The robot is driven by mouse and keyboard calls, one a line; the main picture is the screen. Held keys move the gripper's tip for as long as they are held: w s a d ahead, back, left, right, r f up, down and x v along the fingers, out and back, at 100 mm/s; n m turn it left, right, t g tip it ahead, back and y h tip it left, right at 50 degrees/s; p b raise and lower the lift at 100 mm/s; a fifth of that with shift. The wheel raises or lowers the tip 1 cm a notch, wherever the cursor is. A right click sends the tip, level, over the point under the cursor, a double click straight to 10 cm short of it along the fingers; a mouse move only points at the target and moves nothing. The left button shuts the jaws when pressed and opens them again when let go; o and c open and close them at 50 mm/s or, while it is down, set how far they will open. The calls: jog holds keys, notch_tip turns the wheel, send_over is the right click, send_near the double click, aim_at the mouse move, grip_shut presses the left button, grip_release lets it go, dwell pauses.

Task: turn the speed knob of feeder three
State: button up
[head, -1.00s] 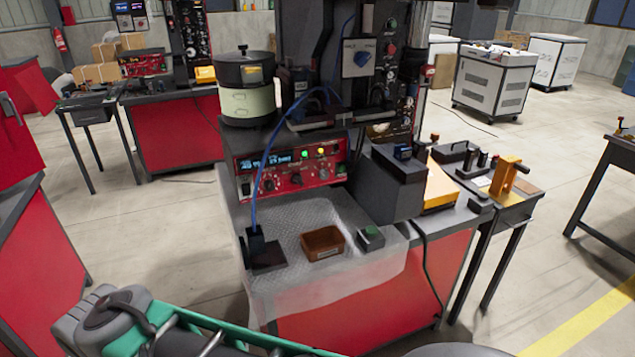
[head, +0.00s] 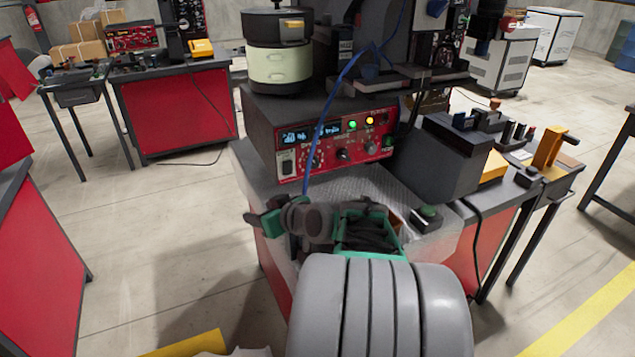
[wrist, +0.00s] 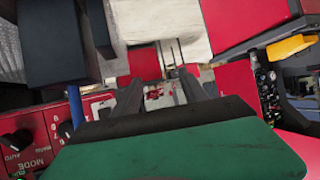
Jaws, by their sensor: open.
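A feeder control box with a red front panel (head: 335,145) stands on the bench, with a blue display, a green and a yellow lamp, and several dark knobs. One dark knob (head: 342,155) sits near the panel's middle; the labels are too small in the head view to tell the speed knob or feeder number. My gripper (head: 255,217) is in front of and below the panel's left part, apart from it. In the wrist view my gripper (wrist: 160,88) is open and empty. That view shows a red panel with a knob marked MODE (wrist: 18,140) at the lower left.
A blue cable (head: 322,125) hangs down across the panel's front. A cream and black bowl feeder (head: 278,65) stands on the control box. A dark grey box (head: 440,160) stands right of the panel. A small box with a green button (head: 428,212) lies at the bench's front.

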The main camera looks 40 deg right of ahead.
jog(key=s+d+m+t+h+b, duration=0.1)
jog(key=s+d+m+t+h, duration=0.15)
jog(key=d, duration=0.55)
jog(key=m+t+h+b, duration=0.1)
jog(key=t+h, duration=0.1)
jog(key=h, duration=0.1)
send_near(315, 164)
jog(key=p+x, duration=0.1)
jog(key=x, duration=0.6)
jog(key=shift+w+r, duration=0.1)
jog(key=shift+w, duration=0.3)
jog(key=shift+w+d, duration=0.2)
jog(key=shift+w, duration=0.1)
grip_shut()
